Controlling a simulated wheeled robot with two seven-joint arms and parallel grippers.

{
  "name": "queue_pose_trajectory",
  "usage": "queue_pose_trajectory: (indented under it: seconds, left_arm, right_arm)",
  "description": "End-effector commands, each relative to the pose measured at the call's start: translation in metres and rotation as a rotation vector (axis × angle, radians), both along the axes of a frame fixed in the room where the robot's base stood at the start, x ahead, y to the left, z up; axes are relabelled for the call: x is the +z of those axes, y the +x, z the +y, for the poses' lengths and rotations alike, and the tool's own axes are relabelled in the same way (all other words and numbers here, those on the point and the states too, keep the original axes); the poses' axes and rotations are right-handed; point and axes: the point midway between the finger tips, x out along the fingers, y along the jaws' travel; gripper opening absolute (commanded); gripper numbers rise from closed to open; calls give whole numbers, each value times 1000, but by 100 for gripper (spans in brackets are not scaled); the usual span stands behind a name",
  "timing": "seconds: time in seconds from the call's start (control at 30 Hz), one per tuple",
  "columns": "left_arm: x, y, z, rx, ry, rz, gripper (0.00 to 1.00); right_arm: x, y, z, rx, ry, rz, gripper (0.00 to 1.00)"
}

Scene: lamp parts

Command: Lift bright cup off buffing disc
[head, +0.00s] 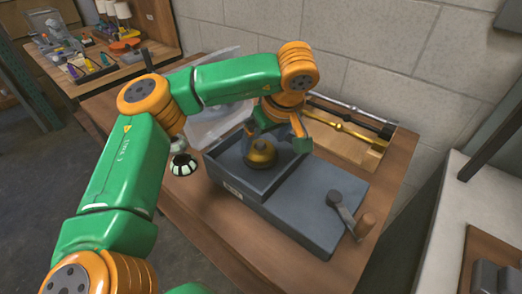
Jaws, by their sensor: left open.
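A shiny brass-coloured cup (261,154) sits in the open well of a dark grey box-shaped machine (300,215). The buffing disc under it is hidden or too small to make out. My left gripper (277,139) hangs just above and beside the cup, with its fingers apart. The cup is below the fingers and I see no grip on it; whether a finger touches it I cannot tell. My right gripper is out of view.
Behind are metal rods (350,127) on a wooden board. A clear plastic bin (228,115) stands back left, with a black-and-white round piece (183,165) near it. The table's front left is bare.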

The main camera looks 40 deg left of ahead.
Motion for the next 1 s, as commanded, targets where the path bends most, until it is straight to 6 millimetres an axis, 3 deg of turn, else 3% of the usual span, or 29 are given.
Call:
queue_pose_trajectory:
  seconds: [0.03,0.2,0.4,0.7,1.0]
  left_arm:
    - [-5,2,3,1,1,5,100]
    - [-28,6,11,1,1,2,100]
    - [-30,7,11,0,0,0,100]
    - [-29,7,11,0,0,-1,19]
    - [-21,7,10,1,0,-4,17]
  right_arm:
    - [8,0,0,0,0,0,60]
    - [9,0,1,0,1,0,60]
    - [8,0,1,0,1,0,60]
    - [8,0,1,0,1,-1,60]
    - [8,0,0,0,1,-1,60]
